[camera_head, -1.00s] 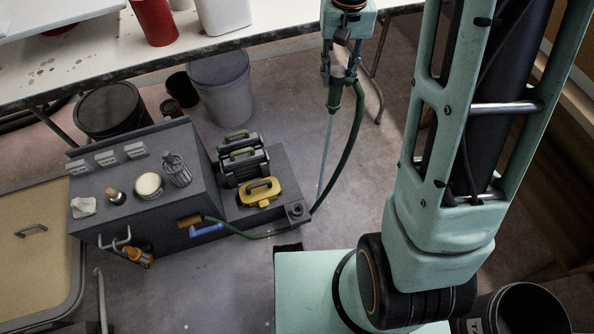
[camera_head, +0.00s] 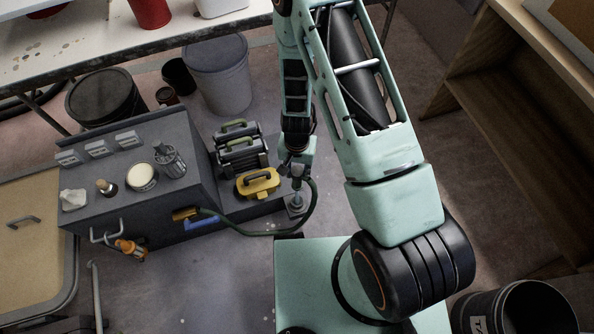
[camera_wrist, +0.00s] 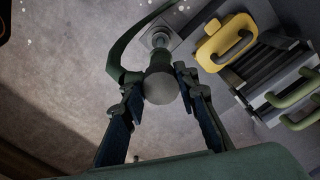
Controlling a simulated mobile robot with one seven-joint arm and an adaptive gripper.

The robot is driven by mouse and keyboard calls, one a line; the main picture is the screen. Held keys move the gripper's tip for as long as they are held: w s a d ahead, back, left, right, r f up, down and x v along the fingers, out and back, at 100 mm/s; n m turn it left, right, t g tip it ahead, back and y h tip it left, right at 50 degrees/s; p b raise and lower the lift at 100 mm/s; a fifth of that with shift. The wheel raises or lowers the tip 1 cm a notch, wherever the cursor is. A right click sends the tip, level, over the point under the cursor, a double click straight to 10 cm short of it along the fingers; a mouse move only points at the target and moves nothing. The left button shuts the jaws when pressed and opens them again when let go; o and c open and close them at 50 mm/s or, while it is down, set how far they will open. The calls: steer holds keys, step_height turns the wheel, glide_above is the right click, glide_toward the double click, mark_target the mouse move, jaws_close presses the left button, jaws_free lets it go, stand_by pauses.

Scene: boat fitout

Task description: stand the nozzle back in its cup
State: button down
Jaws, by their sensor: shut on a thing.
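My gripper (camera_head: 297,178) is low over the right end of the grey cabinet's lower ledge, shut on the nozzle. In the wrist view the nozzle (camera_wrist: 160,88) shows as a round grey end between the two fingers (camera_wrist: 158,80), with a green hose curving from it. In the head view only a small part of the nozzle (camera_head: 298,194) shows below the fingers, apparently upright. The cup (camera_head: 297,209), a ring on a square grey plate, lies directly beneath; it also shows in the wrist view (camera_wrist: 161,37). How deep the nozzle's lance sits in it is hidden.
Bare floor lies in front of the ledge.

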mark_target(297, 185)
steer(key=shift+f+b, duration=3.65)
steer(key=shift+f, duration=1.45)
steer(key=shift+f+b, duration=2.05)
steer(key=shift+f, duration=0.3)
steer(key=c, duration=1.4)
jaws_free()
steer(key=shift+c, duration=0.2)
step_height(297, 185, up, 12)
steer(key=shift+r, duration=0.1)
steer(key=shift+w, duration=0.1)
